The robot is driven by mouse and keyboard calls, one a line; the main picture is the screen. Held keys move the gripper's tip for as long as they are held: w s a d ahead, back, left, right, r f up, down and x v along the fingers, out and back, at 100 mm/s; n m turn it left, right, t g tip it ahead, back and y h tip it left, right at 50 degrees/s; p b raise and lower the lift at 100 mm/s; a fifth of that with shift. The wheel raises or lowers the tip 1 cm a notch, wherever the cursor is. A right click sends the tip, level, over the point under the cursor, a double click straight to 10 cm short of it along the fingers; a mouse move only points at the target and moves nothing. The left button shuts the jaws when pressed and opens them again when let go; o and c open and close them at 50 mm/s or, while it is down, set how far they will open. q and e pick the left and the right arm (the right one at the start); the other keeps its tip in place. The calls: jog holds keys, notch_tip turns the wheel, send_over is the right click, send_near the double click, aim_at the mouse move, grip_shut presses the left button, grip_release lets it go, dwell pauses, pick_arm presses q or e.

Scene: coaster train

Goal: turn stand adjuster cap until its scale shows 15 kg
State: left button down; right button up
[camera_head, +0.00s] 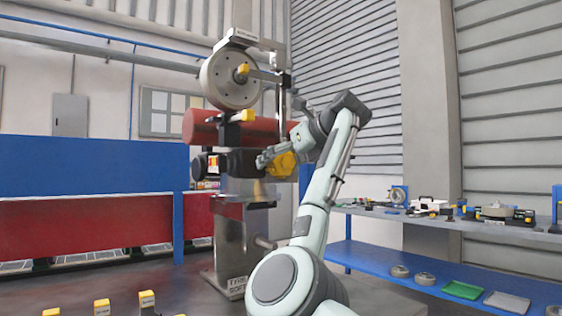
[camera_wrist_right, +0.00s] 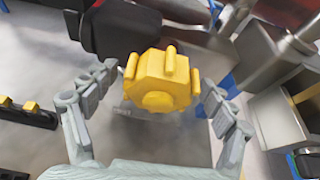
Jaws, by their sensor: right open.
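The stand (camera_head: 232,238) rises in the middle of the head view, with a red cylinder (camera_head: 205,127) and a large grey wheel (camera_head: 226,80) on it. A yellow lobed knob, which looks like the adjuster cap (camera_head: 283,165), sits at the stand's right side, partly covered by my right gripper (camera_head: 272,154). In the right wrist view the cap (camera_wrist_right: 160,78) is in the middle. The open fingers of my right gripper (camera_wrist_right: 158,82) are on either side of it, with gaps visible. No scale reading can be made out. My left gripper is not in view.
A blue-framed shelf (camera_head: 440,268) with parts and trays stands at the right. Blue and red panels (camera_head: 90,180) line the left. Several yellow-topped blocks (camera_head: 147,299) show at the bottom left.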

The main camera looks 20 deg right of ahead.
jog(key=shift+c, duration=0.2)
jog(key=c, duration=1.1)
jog(key=shift+c, duration=0.2)
